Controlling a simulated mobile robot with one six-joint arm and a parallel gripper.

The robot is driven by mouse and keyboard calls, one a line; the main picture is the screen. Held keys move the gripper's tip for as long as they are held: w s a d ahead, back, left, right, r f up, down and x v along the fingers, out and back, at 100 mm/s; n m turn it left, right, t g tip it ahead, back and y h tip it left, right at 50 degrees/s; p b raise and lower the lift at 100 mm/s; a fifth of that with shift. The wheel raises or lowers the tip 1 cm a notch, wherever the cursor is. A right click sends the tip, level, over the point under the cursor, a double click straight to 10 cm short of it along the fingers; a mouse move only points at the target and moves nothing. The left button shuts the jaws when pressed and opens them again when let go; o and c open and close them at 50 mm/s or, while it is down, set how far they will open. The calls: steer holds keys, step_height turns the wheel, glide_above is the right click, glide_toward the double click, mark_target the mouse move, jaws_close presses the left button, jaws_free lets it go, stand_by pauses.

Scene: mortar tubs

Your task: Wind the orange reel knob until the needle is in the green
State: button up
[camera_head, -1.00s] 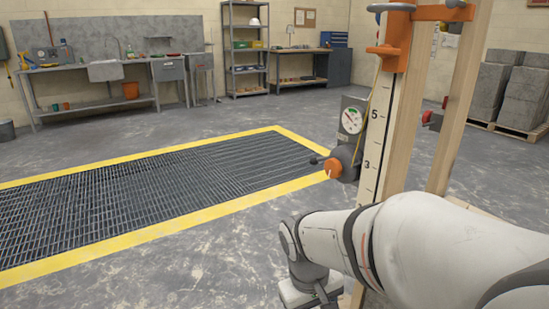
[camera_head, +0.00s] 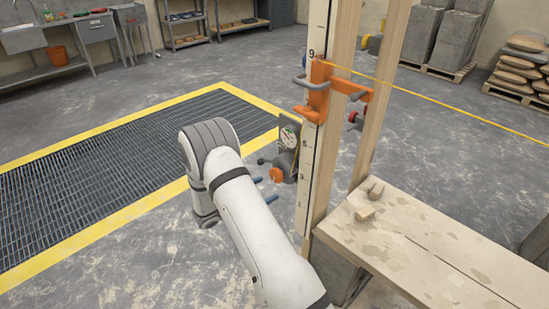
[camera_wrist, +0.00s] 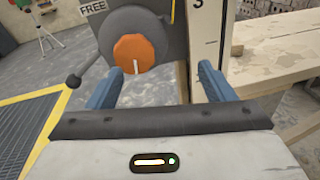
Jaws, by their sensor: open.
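The orange reel knob (camera_head: 277,175) sits on a grey reel fixed to a numbered staff (camera_head: 315,130). In the wrist view the knob (camera_wrist: 140,53) is faceted, with a white mark pointing down. In the wrist view my gripper (camera_wrist: 160,85) is open and empty, with the knob ahead between and above the fingertips.
An orange clamp (camera_head: 318,90) holds the staff to timber posts, and a yellow line (camera_head: 440,104) runs right. A wooden bench (camera_head: 430,250) stands close on the right. Floor grating (camera_head: 120,165) lies left.

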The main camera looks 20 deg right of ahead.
mark_target(274, 177)
steer(key=w+d+n+t+p, duration=0.1)
steer(key=d, duration=0.1)
steer(key=w+d+p, duration=0.1)
steer(key=w+d, duration=0.1)
steer(key=w+d+n+t+p, duration=0.1)
steer(key=w+d, duration=0.1)
steer(key=shift+f+n+t, duration=0.25)
steer(key=shift+n+t, duration=0.05)
steer(key=shift+c, duration=0.3)
steer(key=c, duration=0.9)
steer(key=shift+c, duration=0.2)
steer(key=shift+f+b, duration=0.1)
steer(key=shift+b, duration=0.45)
